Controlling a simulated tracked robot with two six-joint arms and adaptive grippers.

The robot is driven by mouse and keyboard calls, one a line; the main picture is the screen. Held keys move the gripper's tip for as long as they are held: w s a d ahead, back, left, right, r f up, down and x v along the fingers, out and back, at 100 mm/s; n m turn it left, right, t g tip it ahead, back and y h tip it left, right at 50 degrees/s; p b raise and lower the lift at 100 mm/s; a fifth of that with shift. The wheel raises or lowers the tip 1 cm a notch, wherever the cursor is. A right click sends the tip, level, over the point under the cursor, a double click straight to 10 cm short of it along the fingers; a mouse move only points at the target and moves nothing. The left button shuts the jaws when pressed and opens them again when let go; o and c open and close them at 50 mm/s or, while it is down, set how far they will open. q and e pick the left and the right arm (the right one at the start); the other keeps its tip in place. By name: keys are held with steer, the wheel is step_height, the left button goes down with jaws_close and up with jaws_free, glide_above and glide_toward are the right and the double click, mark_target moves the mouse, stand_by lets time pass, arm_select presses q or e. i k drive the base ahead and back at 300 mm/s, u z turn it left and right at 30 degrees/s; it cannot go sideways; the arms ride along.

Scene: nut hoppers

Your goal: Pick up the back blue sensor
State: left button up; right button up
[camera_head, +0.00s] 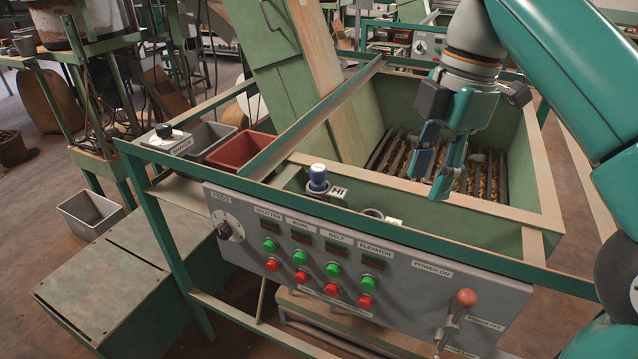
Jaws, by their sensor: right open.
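One blue-capped sensor (318,178) stands upright on the hopper's front ledge, beside a small plate marked HI. To its right on the ledge is a ring-like holder (374,213) with a small label, partly hidden behind the panel's top rail; I cannot tell whether it holds anything. My right gripper (437,178) is open, pointing down over the hopper, right of the blue sensor and apart from it. Its fingers look dark blue and teal, and no held object is clear between them. My left gripper is not in view.
The green hopper (543,178) holds nuts under dark bars. A control panel (240,254) with buttons and a red-knobbed lever (466,298) stands in front. A green rail (330,105) crosses above the ledge's left. A red bin (240,151) and grey bin (205,137) sit left.

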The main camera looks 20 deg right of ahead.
mark_target(318, 171)
steer(key=i, duration=0.85)
steer(key=u, duration=0.05)
